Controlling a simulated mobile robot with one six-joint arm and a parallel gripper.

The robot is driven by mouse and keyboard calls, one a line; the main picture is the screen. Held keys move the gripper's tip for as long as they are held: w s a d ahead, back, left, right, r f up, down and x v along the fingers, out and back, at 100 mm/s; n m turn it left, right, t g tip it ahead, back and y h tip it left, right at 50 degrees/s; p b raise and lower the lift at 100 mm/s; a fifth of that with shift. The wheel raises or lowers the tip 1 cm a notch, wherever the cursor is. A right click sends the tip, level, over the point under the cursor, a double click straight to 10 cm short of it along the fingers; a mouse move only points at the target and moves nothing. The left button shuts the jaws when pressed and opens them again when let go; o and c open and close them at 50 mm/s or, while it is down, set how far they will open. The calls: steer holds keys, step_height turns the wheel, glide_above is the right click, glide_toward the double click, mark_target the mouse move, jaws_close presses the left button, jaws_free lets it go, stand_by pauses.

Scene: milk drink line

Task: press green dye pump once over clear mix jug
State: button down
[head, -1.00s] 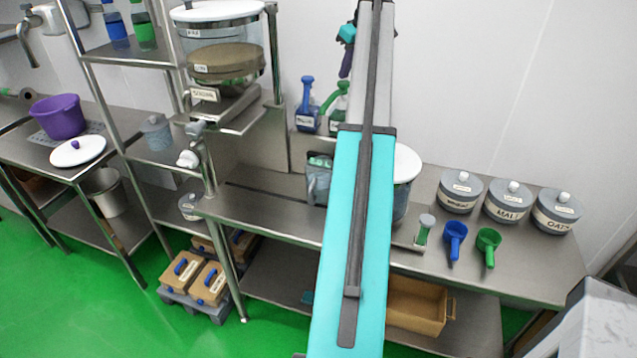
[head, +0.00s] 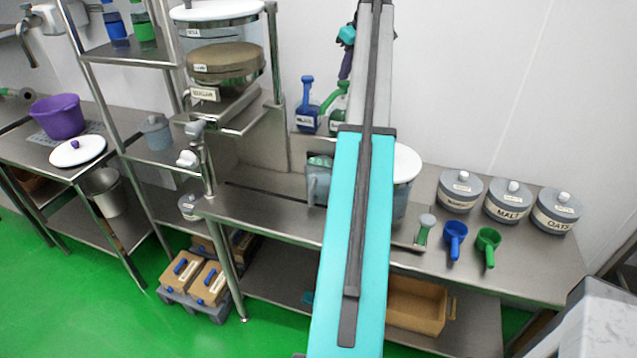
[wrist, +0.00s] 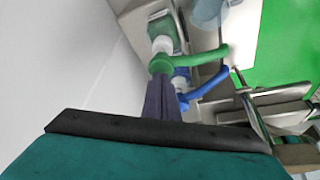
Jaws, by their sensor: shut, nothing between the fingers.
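The green dye pump (head: 333,98) stands at the back of the bench against the wall, partly behind my arm. In the wrist view its green head and spout (wrist: 205,57) show, with the bottle (wrist: 162,30) beyond. My gripper (wrist: 163,88) is shut and empty, its dark fingers pointing down at the pump head. The tips appear at or just above the head; I cannot tell whether they touch. The clear jug (head: 318,186) stands on the bench in front of the pumps, partly hidden by my arm. A clear bluish vessel, likely the jug, shows near the spout (wrist: 207,12).
A blue pump (head: 307,117) stands close beside the green one, also in the wrist view (wrist: 190,92). A white-lidded container (head: 407,165) sits right of my arm. Blue (head: 454,238) and green scoops (head: 488,243) and several lidded tubs (head: 507,203) are further right.

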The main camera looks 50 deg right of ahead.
steer(key=shift+f, duration=0.95)
steer(key=shift+r, duration=0.15)
steer(key=shift+r+p, duration=0.4)
steer(key=shift+r, duration=0.75)
steer(key=shift+r+p, duration=1.6)
steer(key=shift+r, duration=1.3)
